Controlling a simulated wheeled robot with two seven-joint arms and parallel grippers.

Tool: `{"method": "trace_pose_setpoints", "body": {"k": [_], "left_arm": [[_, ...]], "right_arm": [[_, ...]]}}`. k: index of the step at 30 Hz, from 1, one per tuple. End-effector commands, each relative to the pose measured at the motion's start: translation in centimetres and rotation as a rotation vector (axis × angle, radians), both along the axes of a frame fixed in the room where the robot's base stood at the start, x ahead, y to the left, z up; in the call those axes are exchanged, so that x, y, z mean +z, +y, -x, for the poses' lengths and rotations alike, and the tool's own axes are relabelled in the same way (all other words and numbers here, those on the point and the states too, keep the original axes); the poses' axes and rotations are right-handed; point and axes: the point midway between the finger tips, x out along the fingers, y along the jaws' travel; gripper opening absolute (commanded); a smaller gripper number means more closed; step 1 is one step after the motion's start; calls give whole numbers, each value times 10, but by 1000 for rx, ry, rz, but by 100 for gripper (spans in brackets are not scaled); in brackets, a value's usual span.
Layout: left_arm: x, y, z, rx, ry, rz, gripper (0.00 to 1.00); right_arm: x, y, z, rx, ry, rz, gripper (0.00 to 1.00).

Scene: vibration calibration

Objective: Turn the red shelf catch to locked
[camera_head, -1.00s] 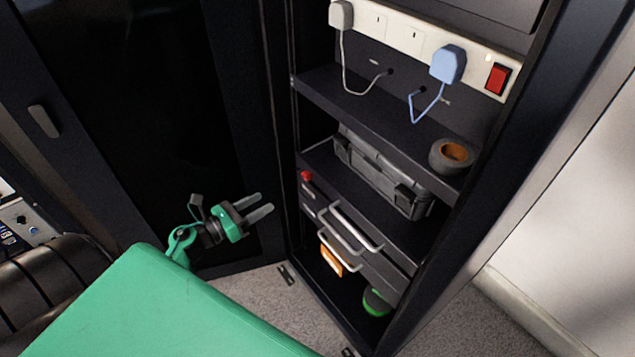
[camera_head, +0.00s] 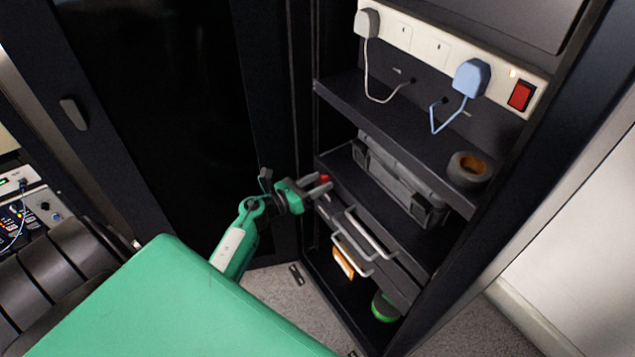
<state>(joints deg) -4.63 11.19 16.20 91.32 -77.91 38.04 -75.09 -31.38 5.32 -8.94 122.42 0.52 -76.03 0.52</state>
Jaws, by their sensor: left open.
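The red shelf catch (camera_head: 325,178) is a small red knob at the left front end of the drawer unit, low in the dark cabinet. My left gripper (camera_head: 322,186) is at the catch with its fingers open and pointing right. The fingertips partly cover the catch. I cannot tell whether they touch it or which way the catch is turned. My right gripper is not in view.
Drawers with pale bar handles (camera_head: 364,235) sit just right of the catch. A grey case (camera_head: 395,182) lies on the shelf above, and a tape roll (camera_head: 468,169) higher up. The cabinet's dark door (camera_head: 150,130) stands open at left.

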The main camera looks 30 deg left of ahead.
Motion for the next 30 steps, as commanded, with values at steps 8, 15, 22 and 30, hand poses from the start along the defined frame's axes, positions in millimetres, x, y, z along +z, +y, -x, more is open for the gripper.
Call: {"method": "trace_pose_setpoints", "body": {"k": [8, 15, 22, 30], "left_arm": [[-1, -1, -2, 0, 1, 1, 49], [-1, -1, -2, 0, 1, 0, 8], [0, -1, -2, 0, 5, 9, 4], [1, -1, -1, -2, 45, 103, 4]], "right_arm": [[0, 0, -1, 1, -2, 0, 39], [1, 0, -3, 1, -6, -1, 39], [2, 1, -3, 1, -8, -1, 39], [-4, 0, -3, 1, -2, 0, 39]]}}
